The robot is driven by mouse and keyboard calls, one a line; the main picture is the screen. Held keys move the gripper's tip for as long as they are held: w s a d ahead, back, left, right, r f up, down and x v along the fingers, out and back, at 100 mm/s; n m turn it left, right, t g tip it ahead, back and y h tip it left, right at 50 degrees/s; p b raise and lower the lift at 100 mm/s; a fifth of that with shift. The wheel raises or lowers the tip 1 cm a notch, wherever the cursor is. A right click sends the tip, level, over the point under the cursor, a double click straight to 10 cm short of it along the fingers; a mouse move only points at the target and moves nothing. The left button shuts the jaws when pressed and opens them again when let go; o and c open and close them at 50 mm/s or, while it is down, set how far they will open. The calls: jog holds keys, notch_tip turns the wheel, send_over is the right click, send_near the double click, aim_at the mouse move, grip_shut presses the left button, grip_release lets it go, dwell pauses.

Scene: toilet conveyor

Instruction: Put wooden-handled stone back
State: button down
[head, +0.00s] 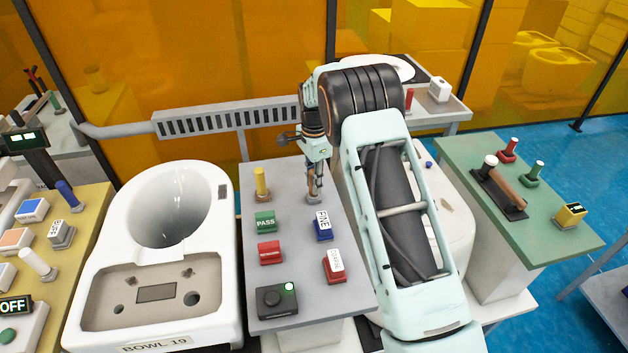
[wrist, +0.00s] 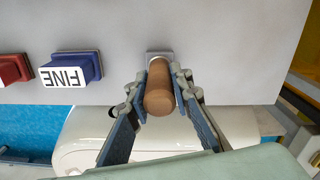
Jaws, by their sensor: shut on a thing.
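The wooden-handled stone shows its brown round handle (wrist: 160,92) in the wrist view. It stands upright at the far right part of the grey pedestal top (head: 290,225), behind the blue FINE block (head: 323,229). My gripper (head: 314,172) points down over it. In the wrist view both fingers of my gripper (wrist: 162,95) are closed around the handle, one on each side. A small grey piece (wrist: 159,54) shows at the handle's foot. I cannot tell whether it is seated or just touching the top. The stone's lower part is mostly hidden.
A yellow-handled tool (head: 262,183) stands left on the same top. Green PASS (head: 265,221), red (head: 270,252) and red-white (head: 334,267) blocks and a black button box (head: 277,300) sit nearer. A white toilet bowl (head: 210,285) is left; a green table (head: 545,240) is right.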

jog(key=shift+f, duration=0.15)
jog(key=c, duration=1.7)
grip_release()
jog(key=shift+c, duration=0.2)
notch_tip(320, 180, up, 12)
jog(key=shift+r+b, duration=0.25)
jog(key=shift+b, duration=0.3)
